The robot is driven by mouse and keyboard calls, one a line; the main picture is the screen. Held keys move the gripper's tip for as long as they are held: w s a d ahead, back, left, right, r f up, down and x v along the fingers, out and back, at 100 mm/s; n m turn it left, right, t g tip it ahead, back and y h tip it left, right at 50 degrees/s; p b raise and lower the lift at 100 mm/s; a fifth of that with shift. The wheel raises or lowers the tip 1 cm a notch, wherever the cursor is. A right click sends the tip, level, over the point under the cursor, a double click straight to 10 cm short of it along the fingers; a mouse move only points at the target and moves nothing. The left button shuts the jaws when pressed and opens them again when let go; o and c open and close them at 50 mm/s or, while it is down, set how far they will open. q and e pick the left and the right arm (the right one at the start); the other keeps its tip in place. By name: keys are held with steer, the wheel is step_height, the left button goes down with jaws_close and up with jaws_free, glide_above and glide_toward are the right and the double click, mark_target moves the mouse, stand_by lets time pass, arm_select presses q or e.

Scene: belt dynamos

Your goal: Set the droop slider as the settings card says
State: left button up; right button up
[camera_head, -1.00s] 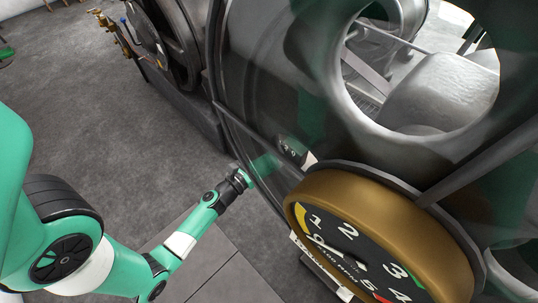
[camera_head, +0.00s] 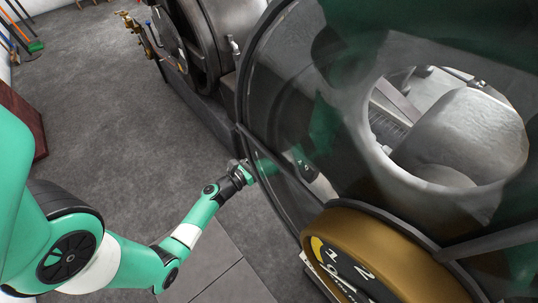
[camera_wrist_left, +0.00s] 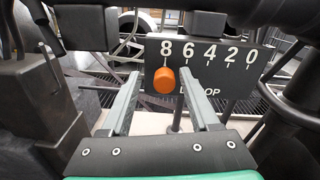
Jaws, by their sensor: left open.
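The droop slider's orange knob (camera_wrist_left: 163,80) shows in the left wrist view, just below the 8 on its dark scale plate (camera_wrist_left: 224,50). The plate reads 8, 6, 4, 2, 0 from left to right, with lettering below partly hidden by the knob and a finger. My left gripper (camera_wrist_left: 160,88) is open, its two fingers on either side of the knob in the picture; contact cannot be told. In the head view my left gripper (camera_head: 244,172) is at the near edge of the large machine, and the slider is not clearly visible. No settings card is recognisable.
A large dark machine with a round opening (camera_head: 450,130) fills the right. A brass-rimmed dial (camera_head: 385,245) sits low in front of it. Dark bars and pipes (camera_wrist_left: 300,85) crowd the slider. Grey floor (camera_head: 110,130) is clear at left.

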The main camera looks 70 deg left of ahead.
arm_select(q)
steer(key=shift+s+d, duration=0.1)
steer(key=p+v, duration=0.3)
steer(key=v, duration=0.8)
steer(key=shift+s, duration=0.15)
steer(key=shift+d, duration=0.1)
